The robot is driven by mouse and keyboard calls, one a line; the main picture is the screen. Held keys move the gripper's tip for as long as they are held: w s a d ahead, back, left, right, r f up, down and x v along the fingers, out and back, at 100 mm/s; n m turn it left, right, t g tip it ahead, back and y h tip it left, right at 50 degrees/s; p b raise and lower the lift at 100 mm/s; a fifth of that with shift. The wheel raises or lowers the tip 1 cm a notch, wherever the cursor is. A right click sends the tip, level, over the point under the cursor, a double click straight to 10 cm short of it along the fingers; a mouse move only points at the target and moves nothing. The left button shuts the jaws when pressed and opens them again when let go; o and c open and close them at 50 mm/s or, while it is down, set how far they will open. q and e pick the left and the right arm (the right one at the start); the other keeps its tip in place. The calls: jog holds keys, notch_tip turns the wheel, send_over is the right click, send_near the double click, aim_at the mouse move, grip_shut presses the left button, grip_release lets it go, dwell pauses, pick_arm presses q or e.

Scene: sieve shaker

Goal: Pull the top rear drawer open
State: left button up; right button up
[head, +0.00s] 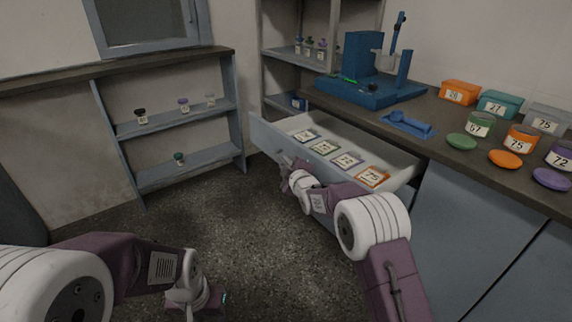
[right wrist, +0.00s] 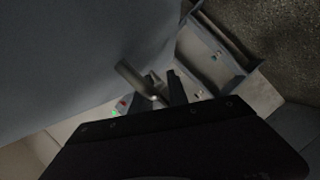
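The top rear drawer (head: 268,137) stands pulled out from under the counter in the head view, and labelled square cards lie in it. My right gripper (head: 284,160) is at the outer side of the drawer front. In the right wrist view, a grey bar handle (right wrist: 130,75) on the drawer front runs down between the two close-set fingers of my right gripper (right wrist: 163,88), which looks shut on it. The grip contact is partly hidden. My left gripper (head: 207,300) is low over the floor at the bottom left, away from the drawer; its fingers are unclear.
On the counter (head: 455,150) stand a blue shaker device (head: 365,88), a blue tool (head: 408,125), several numbered boxes and jars, and coloured lids. A shelf unit (head: 185,128) with small bottles stands left. The floor (head: 240,220) before the drawer is clear.

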jog(key=shift+r, duration=0.1)
jog(key=shift+s+r, duration=0.1)
jog(key=shift+s, duration=0.15)
jog(key=p+v, duration=0.2)
jog(key=v, duration=0.6)
jog(key=shift+s+p, duration=0.2)
jog(key=shift+p, duration=0.15)
jog(key=shift+d, duration=0.15)
